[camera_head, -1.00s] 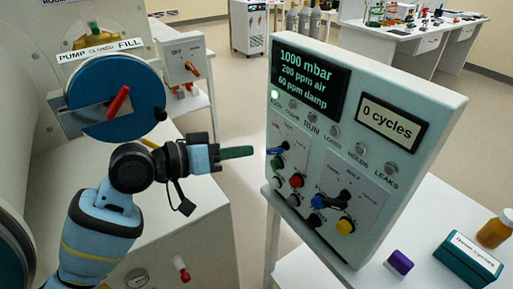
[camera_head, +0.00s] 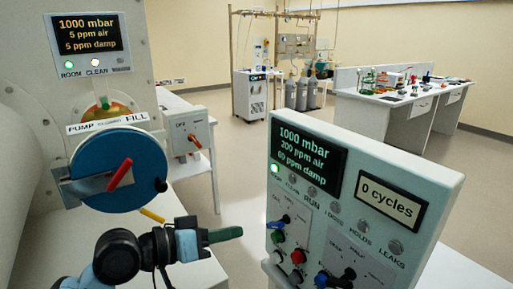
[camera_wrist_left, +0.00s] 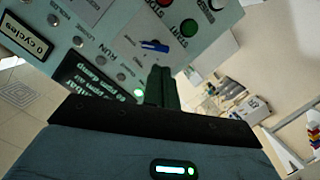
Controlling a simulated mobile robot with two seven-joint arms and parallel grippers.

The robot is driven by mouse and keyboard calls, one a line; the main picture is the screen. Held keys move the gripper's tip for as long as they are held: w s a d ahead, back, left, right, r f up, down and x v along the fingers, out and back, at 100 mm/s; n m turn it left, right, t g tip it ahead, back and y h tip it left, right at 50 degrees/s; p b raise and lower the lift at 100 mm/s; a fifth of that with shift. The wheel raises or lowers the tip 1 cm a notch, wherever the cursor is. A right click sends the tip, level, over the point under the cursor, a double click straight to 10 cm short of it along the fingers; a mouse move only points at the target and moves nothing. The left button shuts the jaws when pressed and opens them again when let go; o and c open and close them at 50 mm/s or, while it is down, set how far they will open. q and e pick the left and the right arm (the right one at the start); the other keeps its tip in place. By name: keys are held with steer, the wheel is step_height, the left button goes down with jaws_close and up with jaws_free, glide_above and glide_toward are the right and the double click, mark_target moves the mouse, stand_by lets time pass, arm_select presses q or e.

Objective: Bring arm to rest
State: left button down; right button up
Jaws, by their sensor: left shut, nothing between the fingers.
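My left arm comes in from the lower left of the head view. Its gripper (camera_head: 226,234) is shut and empty, with its dark green fingers pointing right. The fingertips are just left of the grey control panel (camera_head: 400,155), which has a green-lettered display (camera_head: 308,158) and a "0 cycles" label (camera_head: 390,203). I cannot tell whether they touch it. In the left wrist view the shut fingers (camera_wrist_left: 160,88) stand before the same panel (camera_wrist_left: 110,40), near its blue switch (camera_wrist_left: 154,45). My right gripper is not in view.
A white bench (camera_head: 395,95) with small items stands at the back right. Open floor (camera_head: 245,150) lies between.

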arm_select(q)
steer(key=s+a+f+n+t+y+p, duration=0.1)
steer(key=s+a+f+y, duration=0.15)
steer(key=f, duration=0.55)
steer(key=s+a+f+n+t+y, duration=0.15)
steer(key=s+f, duration=0.25)
steer(key=f, duration=0.5)
steer(key=s+a+f+n+y+p, duration=0.1)
steer(key=s+a+f+n+y, duration=0.15)
steer(key=f, duration=0.55)
steer(key=s+a+f+y, duration=0.1)
steer(key=s+a+f, duration=0.1)
steer(key=s+f, duration=0.2)
steer(key=s+a+f+m+g+y, duration=0.1)
steer(key=s+f, duration=0.3)
steer(key=s, duration=0.7)
steer(key=s+a+f+m+g+y, duration=0.1)
steer(key=s+a+f+y, duration=0.2)
steer(key=s, duration=0.5)
steer(key=shift+a+f+p, duration=0.3)
steer(key=shift+a+f, duration=0.05)
steer(key=shift+f, duration=0.45)
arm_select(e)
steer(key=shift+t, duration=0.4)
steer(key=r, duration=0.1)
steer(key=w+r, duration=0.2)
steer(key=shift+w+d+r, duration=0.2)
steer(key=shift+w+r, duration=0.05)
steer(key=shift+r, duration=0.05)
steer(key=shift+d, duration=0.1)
